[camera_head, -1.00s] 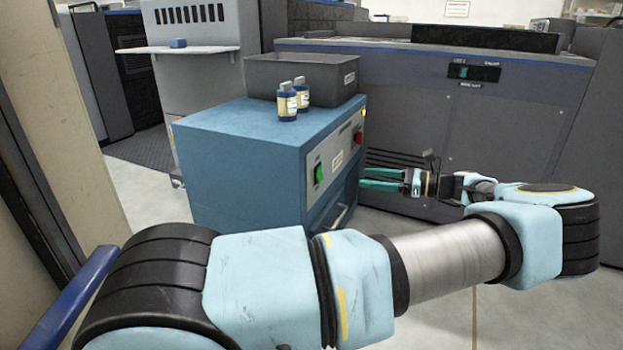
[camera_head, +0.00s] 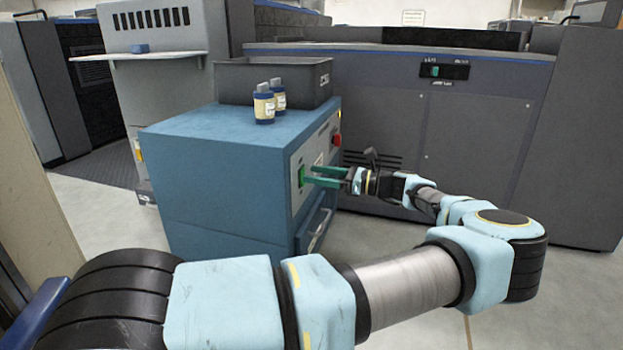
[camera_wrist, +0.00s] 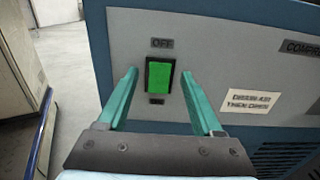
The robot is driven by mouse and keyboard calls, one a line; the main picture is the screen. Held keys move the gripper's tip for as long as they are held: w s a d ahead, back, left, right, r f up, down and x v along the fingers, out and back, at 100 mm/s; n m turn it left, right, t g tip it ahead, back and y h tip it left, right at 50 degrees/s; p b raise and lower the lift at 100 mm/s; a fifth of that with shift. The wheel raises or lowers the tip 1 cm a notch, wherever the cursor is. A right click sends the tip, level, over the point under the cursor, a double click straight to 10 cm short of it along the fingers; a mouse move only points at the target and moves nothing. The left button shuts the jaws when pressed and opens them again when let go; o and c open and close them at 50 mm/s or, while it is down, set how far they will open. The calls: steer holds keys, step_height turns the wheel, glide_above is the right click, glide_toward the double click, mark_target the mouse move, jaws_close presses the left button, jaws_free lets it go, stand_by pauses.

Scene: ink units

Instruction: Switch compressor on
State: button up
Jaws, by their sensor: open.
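The compressor is a blue cabinet (camera_head: 215,150) with a grey control panel on its right-hand face. A green rocker switch (camera_wrist: 159,75) sits in a black frame on that panel, with an "OFF" label above it and a small label below that I cannot read. The switch also shows in the head view (camera_head: 302,174). My gripper (camera_wrist: 160,82) is open, with its two green fingers on either side of the switch in the wrist view. In the head view its fingertips (camera_head: 306,174) are close to the panel at the switch. I cannot tell whether they touch.
A grey bin (camera_head: 290,80) and two small bottles (camera_head: 264,107) stand on the cabinet top. A red knob (camera_head: 337,140) is further along the panel, with a handle (camera_head: 320,230) below. A large grey machine (camera_head: 430,130) stands behind.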

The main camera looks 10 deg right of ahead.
steer(key=shift+x, duration=0.85)
steer(key=shift+c, duration=0.2)
jaws_close()
